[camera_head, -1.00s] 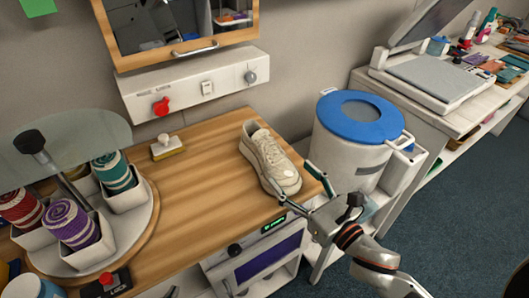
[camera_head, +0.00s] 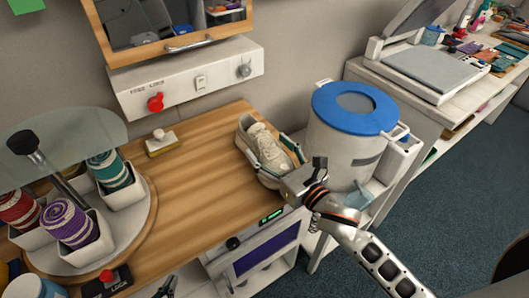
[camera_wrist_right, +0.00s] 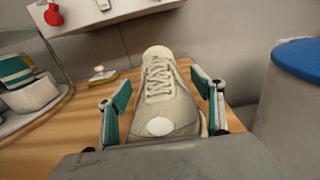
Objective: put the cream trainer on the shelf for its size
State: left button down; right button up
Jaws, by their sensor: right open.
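The cream trainer (camera_head: 256,133) lies on the wooden worktop near its right end, toe toward me. In the right wrist view the trainer (camera_wrist_right: 158,90) fills the middle, laces up. My right gripper (camera_head: 272,153) is open, its teal-padded fingers on either side of the trainer's front half. In the right wrist view the gripper (camera_wrist_right: 163,88) shows a small gap at the left finger; contact on the right is unclear. Dark tips at the bottom edge appear to be my left gripper (camera_head: 166,288), mostly out of frame. I cannot make out size labels.
A white bin with a blue lid (camera_head: 355,108) stands close right of the trainer. A turntable (camera_head: 135,225) with rolled straps in white cups is at left. A yellow stamp-like block (camera_head: 162,143) sits behind.

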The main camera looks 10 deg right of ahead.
pick_arm(q)
jog(key=shift+r, duration=0.1)
pick_arm(e)
jog(key=c, duration=1.5)
jog(key=shift+r, duration=0.1)
